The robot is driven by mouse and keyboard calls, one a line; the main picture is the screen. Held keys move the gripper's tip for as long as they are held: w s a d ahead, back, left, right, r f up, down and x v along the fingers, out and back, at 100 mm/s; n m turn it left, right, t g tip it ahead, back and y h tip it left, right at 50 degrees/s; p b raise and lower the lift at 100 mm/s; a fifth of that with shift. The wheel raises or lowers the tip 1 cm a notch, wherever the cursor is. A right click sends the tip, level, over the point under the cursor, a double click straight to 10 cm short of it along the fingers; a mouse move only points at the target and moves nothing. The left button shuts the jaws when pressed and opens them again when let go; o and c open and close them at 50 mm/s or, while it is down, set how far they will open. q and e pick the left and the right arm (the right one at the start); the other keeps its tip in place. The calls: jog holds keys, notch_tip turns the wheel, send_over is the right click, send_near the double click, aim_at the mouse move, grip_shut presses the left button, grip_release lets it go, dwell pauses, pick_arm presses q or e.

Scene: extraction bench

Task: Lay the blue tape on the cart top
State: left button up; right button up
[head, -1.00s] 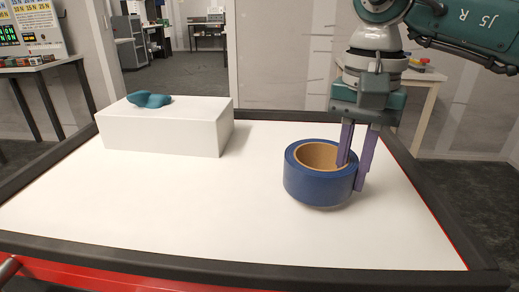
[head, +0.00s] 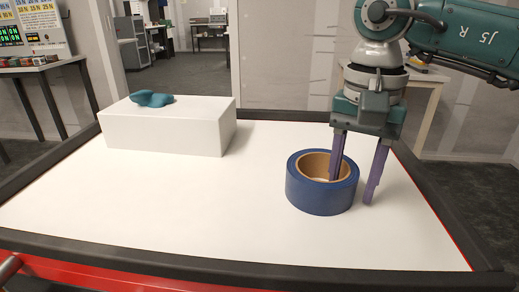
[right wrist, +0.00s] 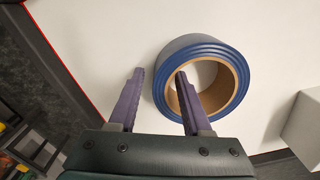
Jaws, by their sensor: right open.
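The blue tape (head: 318,194) is a thick roll with a brown cardboard core. It lies flat on the white cart top (head: 190,215), right of the middle. My right gripper (head: 352,190) is open over the roll's right wall, one finger inside the core and the other outside, with a gap between the outer finger and the tape. The right wrist view also shows the tape (right wrist: 228,58) between and beside the spread fingers (right wrist: 158,75). My left gripper is not in view.
A white box (head: 170,132) stands at the back left of the cart top, with a teal lump (head: 152,99) on it. A dark raised rim (head: 250,273) runs around the cart top. The front and middle of the top are clear.

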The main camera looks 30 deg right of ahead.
notch_tip(320, 180, up, 12)
jog(key=shift+r, duration=0.15)
dwell(0.7)
